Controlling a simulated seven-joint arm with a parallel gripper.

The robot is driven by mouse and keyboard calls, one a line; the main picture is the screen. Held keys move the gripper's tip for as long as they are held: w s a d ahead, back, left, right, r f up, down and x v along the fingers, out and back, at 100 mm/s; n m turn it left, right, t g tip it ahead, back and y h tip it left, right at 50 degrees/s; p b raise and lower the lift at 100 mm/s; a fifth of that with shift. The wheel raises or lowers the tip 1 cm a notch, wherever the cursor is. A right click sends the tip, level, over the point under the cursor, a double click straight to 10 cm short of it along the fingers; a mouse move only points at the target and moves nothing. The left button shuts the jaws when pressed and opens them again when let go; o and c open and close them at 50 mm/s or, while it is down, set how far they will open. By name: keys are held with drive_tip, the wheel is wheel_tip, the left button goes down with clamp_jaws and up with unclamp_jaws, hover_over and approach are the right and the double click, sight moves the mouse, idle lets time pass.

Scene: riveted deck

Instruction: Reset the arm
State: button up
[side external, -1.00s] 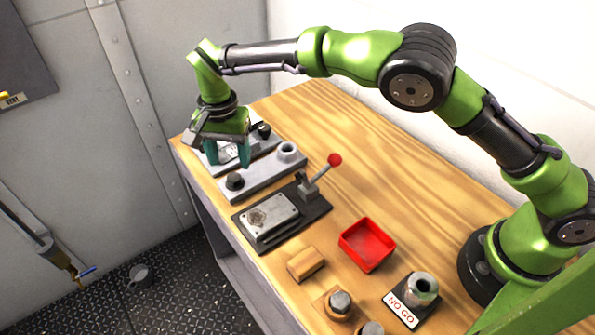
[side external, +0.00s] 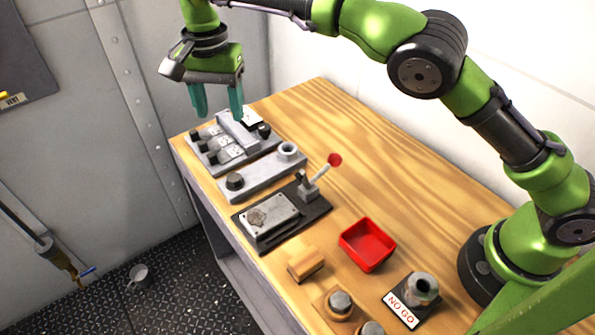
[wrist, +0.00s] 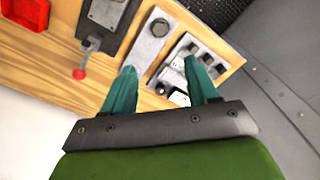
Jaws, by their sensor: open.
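My gripper (side external: 218,105) is open and empty, with its two teal fingers pointing down. It hangs in the air above the far left end of the wooden table (side external: 360,150), clear of everything below. In the wrist view my gripper (wrist: 160,88) shows its fingers apart, with a grey plate and a device with black knobs beyond and below them. The device with knobs and pale labels (side external: 225,145) stands at the table's far left end.
A grey plate (side external: 262,176) with a black knob and a ring lies beside the device. Nearer are a red-knobbed lever fixture (side external: 285,215), a red tray (side external: 367,244), a wooden block (side external: 306,263) and a NO GO gauge stand (side external: 405,315). The table's back middle is clear.

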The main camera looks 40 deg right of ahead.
drive_tip(key=s+d+r+n+t+y, duration=0.1)
drive_tip(key=s+d+n, duration=0.2)
drive_tip(key=d, duration=0.4)
drive_tip(key=s+d+r+n+t+y, duration=0.1)
drive_tip(key=s+d+r+n, duration=0.1)
drive_tip(key=s+d, duration=0.35)
drive_tip(key=s+d+r+t, duration=0.1)
drive_tip(key=s+d+t, duration=0.4)
drive_tip(key=s+d, duration=0.8)
drive_tip(key=shift+s+r, duration=0.2)
drive_tip(key=shift+s, duration=1.5)
